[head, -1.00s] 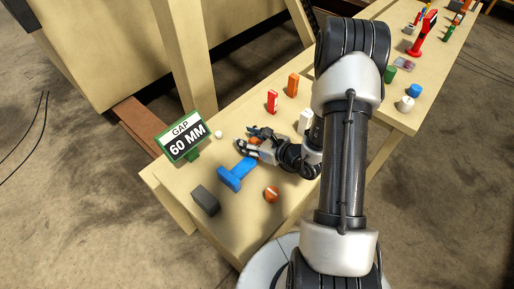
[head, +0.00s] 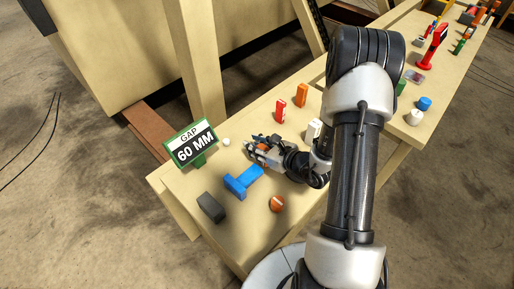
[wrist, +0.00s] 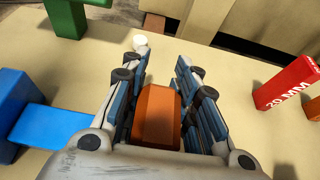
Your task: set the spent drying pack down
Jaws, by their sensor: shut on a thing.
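The orange-brown drying pack (wrist: 158,115) is between the two finger pads of my gripper (wrist: 160,88) in the wrist view. My gripper is shut on it. In the head view, my gripper (head: 259,147) is low over the near table, just behind the blue T-shaped block, and the pack shows as a small orange patch (head: 263,147) between the fingers. I cannot tell whether the pack touches the tabletop (head: 242,225).
The blue block (head: 242,182) is close to my gripper. A "GAP 60 MM" sign (head: 192,147), white ball (head: 226,142), dark block (head: 211,207), orange ball (head: 277,204), red block (head: 280,111), orange block (head: 301,95) and white block (head: 314,129) stand around. Bare tabletop lies between them.

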